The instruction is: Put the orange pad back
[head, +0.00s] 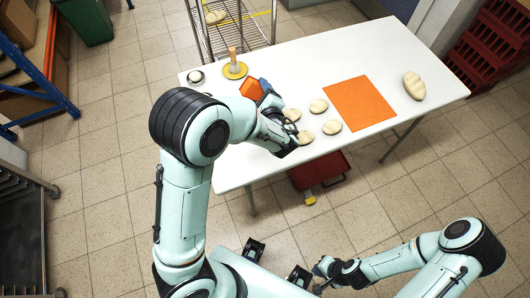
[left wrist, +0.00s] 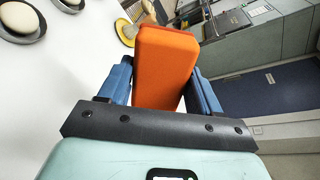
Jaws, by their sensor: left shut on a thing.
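My left gripper (head: 264,98) is shut on an orange pad (head: 251,89), a thick block, above the left part of the white table. In the left wrist view the orange pad (left wrist: 164,68) stands up between the two blue fingers of the gripper (left wrist: 163,88). Its lower end is hidden behind the dark gripper body. A flat orange square (head: 360,103) lies on the table to the right, apart from the held pad. My right gripper (head: 322,268) is low at the bottom, away from the table; its fingers are too small to read.
Several pale ovals (head: 332,127) lie beside my left gripper. A larger pale oval (head: 414,86) lies right. A wire rack (head: 243,38) stands behind.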

